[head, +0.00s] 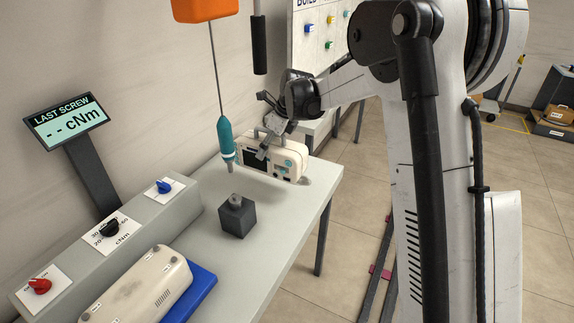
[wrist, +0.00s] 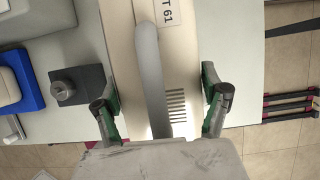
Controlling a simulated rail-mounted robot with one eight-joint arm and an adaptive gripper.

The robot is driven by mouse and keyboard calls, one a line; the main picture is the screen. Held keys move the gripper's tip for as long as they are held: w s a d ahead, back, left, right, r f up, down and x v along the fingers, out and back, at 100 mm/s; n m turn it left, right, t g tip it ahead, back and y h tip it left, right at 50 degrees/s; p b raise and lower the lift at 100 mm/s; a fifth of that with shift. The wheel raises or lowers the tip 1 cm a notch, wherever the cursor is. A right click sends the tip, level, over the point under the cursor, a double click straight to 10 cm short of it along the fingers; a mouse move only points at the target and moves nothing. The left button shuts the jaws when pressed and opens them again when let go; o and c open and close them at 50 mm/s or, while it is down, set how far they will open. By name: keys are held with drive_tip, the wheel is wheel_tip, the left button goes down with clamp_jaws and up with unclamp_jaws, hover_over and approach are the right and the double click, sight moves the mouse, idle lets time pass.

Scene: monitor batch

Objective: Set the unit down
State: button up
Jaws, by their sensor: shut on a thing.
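The unit (head: 290,163), a cream case with a dark screen, a top handle and blue-green controls, is upright at the far part of the grey bench. My gripper (head: 265,142) is above it and shut on it. In the wrist view, the fingers of my gripper (wrist: 161,118) lie at the two sides of the unit (wrist: 122,55), with its grey handle (wrist: 148,75) running between them. A "T 61" label and vent slots show on its case. A shadow lies by its base; I cannot tell whether it touches the bench.
A teal screwdriver (head: 225,138) hangs just left of the unit. A dark block (head: 238,218) with a metal top stands nearer on the bench (head: 285,225). A second cream case (head: 140,285) lies on a blue mat (head: 202,287). A control box with knobs (head: 145,215) lines the left.

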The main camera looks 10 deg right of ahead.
drive_tip(key=shift+w+d+f, duration=0.75)
drive_tip(key=shift+d+f, duration=0.5)
drive_tip(key=shift+f, duration=0.3)
drive_tip(key=shift+w+d+f, duration=0.75)
drive_tip(key=shift+d+f, duration=0.5)
drive_tip(key=shift+f, duration=0.25)
drive_tip(key=shift+w+d+f, duration=0.75)
drive_tip(key=shift+d+f, duration=0.5)
drive_tip(key=shift+f, duration=0.3)
drive_tip(key=shift+f, duration=0.1)
drive_tip(key=o, duration=1.9)
drive_tip(key=shift+c, duration=0.2)
